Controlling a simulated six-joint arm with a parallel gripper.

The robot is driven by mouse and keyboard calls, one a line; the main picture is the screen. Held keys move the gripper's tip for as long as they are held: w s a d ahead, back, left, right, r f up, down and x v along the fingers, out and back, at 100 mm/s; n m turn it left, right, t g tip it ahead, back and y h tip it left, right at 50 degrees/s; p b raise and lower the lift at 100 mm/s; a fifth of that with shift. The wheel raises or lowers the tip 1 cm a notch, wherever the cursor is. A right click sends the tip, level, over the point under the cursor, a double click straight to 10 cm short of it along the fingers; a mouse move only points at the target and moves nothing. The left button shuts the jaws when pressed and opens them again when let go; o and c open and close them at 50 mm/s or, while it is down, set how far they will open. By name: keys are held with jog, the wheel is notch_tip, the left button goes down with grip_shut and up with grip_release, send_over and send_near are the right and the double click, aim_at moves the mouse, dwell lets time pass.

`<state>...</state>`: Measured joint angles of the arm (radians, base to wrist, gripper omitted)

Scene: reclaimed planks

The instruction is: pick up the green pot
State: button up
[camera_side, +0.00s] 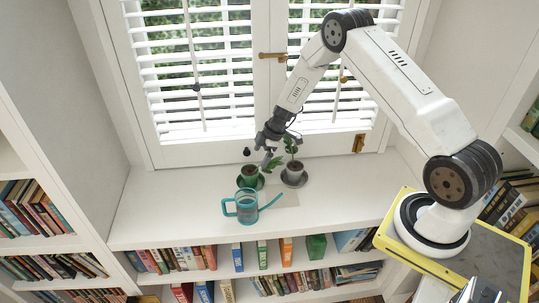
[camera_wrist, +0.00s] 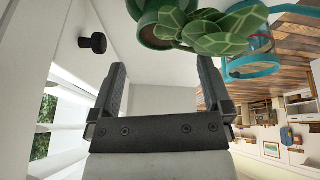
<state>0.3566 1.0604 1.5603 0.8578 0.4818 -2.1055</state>
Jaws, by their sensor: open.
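The green pot (camera_side: 249,174) stands upright on a dark saucer (camera_side: 250,187) on the white window sill, with a leafy plant in it. My gripper (camera_side: 267,158) is above the sill, close to the pot's upper right in the side view. In the wrist view, my gripper (camera_wrist: 161,66) has its two fingers spread apart with nothing between them. The green pot (camera_wrist: 152,30) is at the top edge there, beyond the fingertips and partly cut off. Its broad green leaves (camera_wrist: 205,32) reach across toward the right finger.
A grey pot (camera_side: 294,172) with a plant stands just right of the green pot. A teal watering can (camera_side: 245,208) is in front, its spout pointing right. Window shutters (camera_side: 200,70) rise behind. The sill is clear at left and right; bookshelves lie below.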

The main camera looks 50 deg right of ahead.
aim_at(253, 171)
jog(key=shift+x, duration=1.3)
jog(key=shift+x, duration=2.55)
grip_shut()
jog(key=shift+r, duration=0.15)
jog(key=shift+r, duration=1.05)
jog(key=s+a+r, duration=0.2)
jog(key=s+r, duration=0.8)
jog(key=s, duration=0.3)
jog(key=shift+s+r, duration=0.35)
jog(key=shift+s, duration=0.05)
